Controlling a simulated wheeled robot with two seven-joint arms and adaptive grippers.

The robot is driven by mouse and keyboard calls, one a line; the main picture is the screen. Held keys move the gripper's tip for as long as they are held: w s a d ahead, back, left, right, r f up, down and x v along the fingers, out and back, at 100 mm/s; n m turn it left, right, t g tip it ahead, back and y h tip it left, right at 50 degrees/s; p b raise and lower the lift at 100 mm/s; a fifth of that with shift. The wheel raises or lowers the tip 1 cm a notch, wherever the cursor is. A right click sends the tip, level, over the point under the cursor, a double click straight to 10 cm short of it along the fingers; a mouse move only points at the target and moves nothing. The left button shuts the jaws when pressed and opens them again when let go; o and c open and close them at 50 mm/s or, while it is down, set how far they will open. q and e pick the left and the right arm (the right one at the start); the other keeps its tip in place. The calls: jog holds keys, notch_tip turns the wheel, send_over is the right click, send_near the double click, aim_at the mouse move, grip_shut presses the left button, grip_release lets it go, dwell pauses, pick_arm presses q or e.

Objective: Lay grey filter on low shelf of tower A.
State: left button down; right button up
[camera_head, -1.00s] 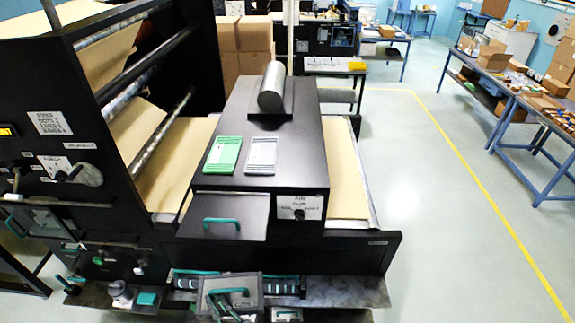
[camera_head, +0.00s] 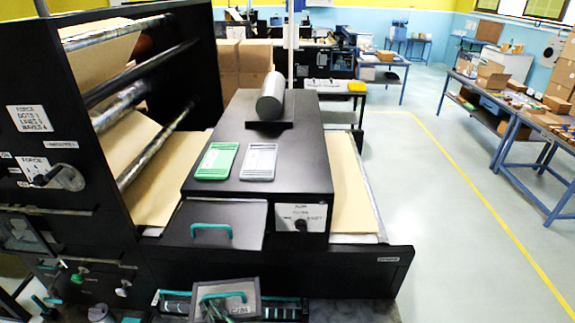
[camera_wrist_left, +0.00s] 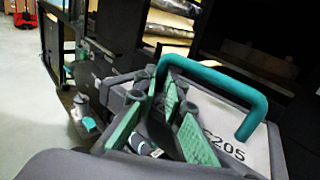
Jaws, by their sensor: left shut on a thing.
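The grey filter (camera_head: 245,302) is a grey-framed panel with a teal handle and a pale label, at the bottom centre of the head view. It also shows large in the left wrist view (camera_wrist_left: 235,140), where its label seems to read C205. My left gripper (camera_head: 212,303) is at its near left side, partly hidden. My right gripper is not in view.
A black machine (camera_head: 340,265) fills the left and centre, with a green card (camera_head: 216,160) and a white card (camera_head: 258,162) on its housing. A grey-framed panel (camera_head: 20,236) shows at the left edge. Clear floor (camera_head: 455,250) lies right, before blue benches (camera_head: 515,125).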

pick_arm(q)
jog(key=shift+s+r+m+t+h, duration=0.1)
jog(key=shift+s+m+t+h, duration=0.05)
jog(key=shift+m+t+h, duration=0.85)
jog(key=shift+s+d+m+h, duration=0.15)
jog(key=shift+d+m+h, duration=0.2)
jog(key=shift+h, duration=0.25)
